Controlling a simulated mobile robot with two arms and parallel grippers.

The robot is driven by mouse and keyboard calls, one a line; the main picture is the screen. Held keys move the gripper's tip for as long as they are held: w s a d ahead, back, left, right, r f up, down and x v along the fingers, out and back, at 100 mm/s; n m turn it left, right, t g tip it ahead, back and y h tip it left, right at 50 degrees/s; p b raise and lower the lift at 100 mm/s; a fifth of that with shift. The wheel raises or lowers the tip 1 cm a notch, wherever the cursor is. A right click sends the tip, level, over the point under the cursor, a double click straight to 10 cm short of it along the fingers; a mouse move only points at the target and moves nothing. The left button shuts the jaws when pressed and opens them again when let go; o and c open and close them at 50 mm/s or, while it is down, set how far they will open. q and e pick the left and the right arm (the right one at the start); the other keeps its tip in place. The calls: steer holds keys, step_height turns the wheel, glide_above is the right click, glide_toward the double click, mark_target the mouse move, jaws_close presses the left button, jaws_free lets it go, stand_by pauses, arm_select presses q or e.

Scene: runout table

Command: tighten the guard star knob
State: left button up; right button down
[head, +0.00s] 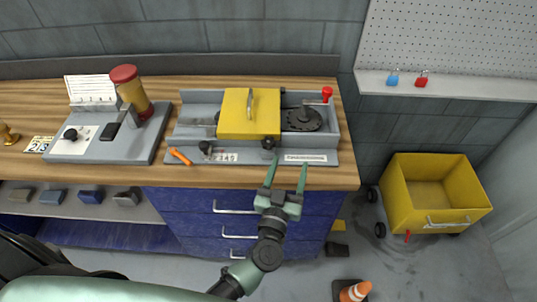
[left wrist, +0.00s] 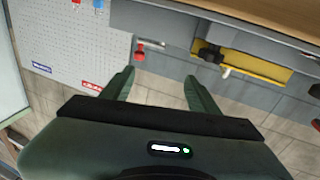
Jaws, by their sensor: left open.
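A grey machine (head: 312,157) with a yellow guard (head: 235,112) sits on the wooden table. A dark star-shaped knob (head: 268,143) is at the front right corner of the guard; it also shows in the left wrist view (left wrist: 210,55) beside the yellow guard (left wrist: 255,67). A second dark knob (head: 205,147) is at the machine's front left. My left gripper (head: 287,174) is open and empty at the table's front edge, just in front of the right knob and apart from it. In the left wrist view its fingers (left wrist: 159,78) have nothing between them. My right gripper is not in view.
A red-handled crank (head: 327,93) stands at the machine's right end beside a dark disc (head: 301,119). An orange tool (head: 180,156) lies at front left. A grey fixture with a red-capped jar (head: 128,82) stands further left. A yellow cart (head: 432,195) is on the floor right.

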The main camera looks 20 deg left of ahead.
mark_target(268, 149)
arm_select(q)
steer(key=w+a+f+n+y, duration=0.1)
steer(key=a, duration=0.1)
steer(key=w+a+f+n+g+y, duration=0.1)
steer(key=w+a+y, duration=0.1)
steer(key=w+a+g+y+p, duration=0.1)
steer(key=w+a+y, duration=0.1)
steer(key=a, duration=0.1)
steer(key=shift+w+f+n, duration=0.15)
steer(key=shift+f+n, duration=0.25)
steer(key=shift+w+a, duration=0.25)
steer(key=shift+w, duration=0.3)
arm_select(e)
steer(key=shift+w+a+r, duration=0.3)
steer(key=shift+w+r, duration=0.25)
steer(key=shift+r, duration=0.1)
arm_select(q)
jaws_close()
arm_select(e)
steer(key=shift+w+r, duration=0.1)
